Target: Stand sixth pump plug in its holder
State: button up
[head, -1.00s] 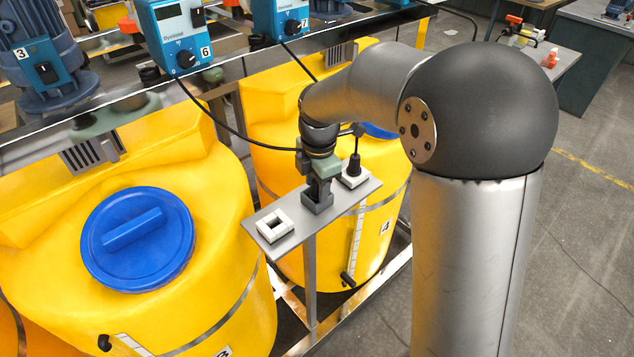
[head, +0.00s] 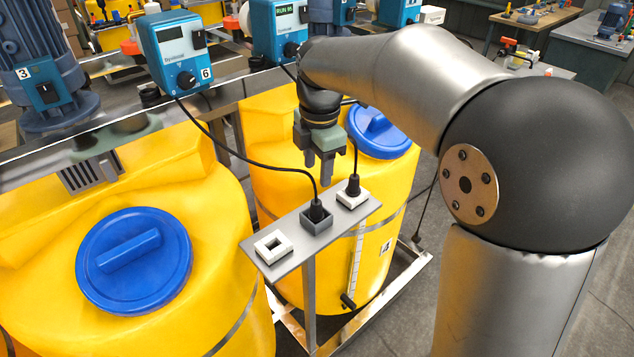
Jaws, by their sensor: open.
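The blue dosing pump marked 6 (head: 172,58) stands on the rail at the upper left. Its black cable (head: 243,160) runs down to a black plug (head: 316,211). This plug stands upright in the dark grey middle holder (head: 317,222) on the small grey shelf (head: 291,257). My gripper (head: 318,168) is open and empty, pointing down above and slightly behind the plug, apart from it. Part of my arm comes in from the right.
A second black plug (head: 353,185) stands in a white holder (head: 352,200) at the shelf's right end. An empty white square holder (head: 273,246) is at its left end. Yellow tanks (head: 225,220) with blue lids (head: 134,259) stand around the shelf.

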jog(key=shift+s+d+r, duration=0.1)
jog(key=shift+r, duration=0.4)
jog(key=s+d+f+m, duration=0.5)
jog(key=s+d+m, duration=0.2)
jog(key=s+m, duration=0.4)
jog(key=s+d+f+m, duration=0.6)
jog(key=s+m, duration=0.6)
jog(key=shift+s+d+m, duration=0.25)
jog(key=shift+d+m, duration=0.15)
jog(key=shift+f, duration=0.1)
